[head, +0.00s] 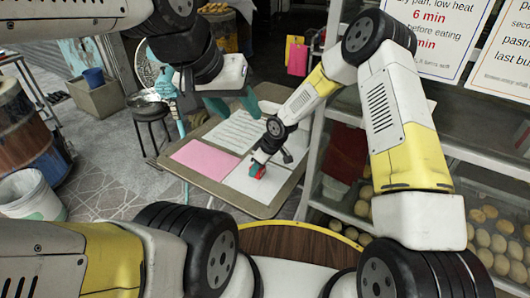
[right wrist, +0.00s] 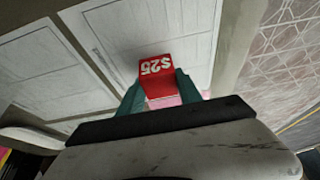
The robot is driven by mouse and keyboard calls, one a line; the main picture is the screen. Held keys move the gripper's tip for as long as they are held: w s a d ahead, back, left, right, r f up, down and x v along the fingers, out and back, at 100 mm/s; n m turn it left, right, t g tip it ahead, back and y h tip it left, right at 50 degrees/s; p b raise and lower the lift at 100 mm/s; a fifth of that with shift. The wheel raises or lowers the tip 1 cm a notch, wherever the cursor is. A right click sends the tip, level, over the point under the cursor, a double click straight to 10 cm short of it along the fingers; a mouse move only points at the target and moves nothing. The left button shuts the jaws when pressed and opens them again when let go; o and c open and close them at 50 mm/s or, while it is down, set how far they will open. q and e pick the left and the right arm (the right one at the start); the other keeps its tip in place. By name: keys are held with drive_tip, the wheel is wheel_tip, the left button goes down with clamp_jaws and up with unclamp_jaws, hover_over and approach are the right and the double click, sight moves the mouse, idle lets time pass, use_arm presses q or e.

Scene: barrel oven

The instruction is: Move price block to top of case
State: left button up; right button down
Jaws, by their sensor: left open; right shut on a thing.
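The price block (head: 257,171) is small and red in the head view, low over the white sheets on a board. In the right wrist view the price block (right wrist: 156,76) shows "$25" upside down between two teal fingers. My right gripper (head: 258,163) is shut on it; its fingers also show in the right wrist view (right wrist: 158,92). Whether the block touches the sheets is unclear. My left gripper (head: 232,104) is open, with teal fingers above the far part of the board. The case (head: 468,152), with glass fronts and buns inside, stands at the right, partly hidden by my right arm.
The board (head: 167,176) carries a pink sheet (head: 204,159) and white printed sheets. A stool (head: 150,106) with a metal bowl, a white bucket (head: 29,194) and a wooden barrel stand at the left. Paper signs (head: 431,35) hang above the case.

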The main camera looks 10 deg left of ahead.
drive_tip(key=shift+f, duration=0.4)
drive_tip(key=shift+f, duration=0.2)
drive_tip(key=c, duration=0.8)
unclamp_jaws()
drive_tip(key=shift+r, duration=0.1)
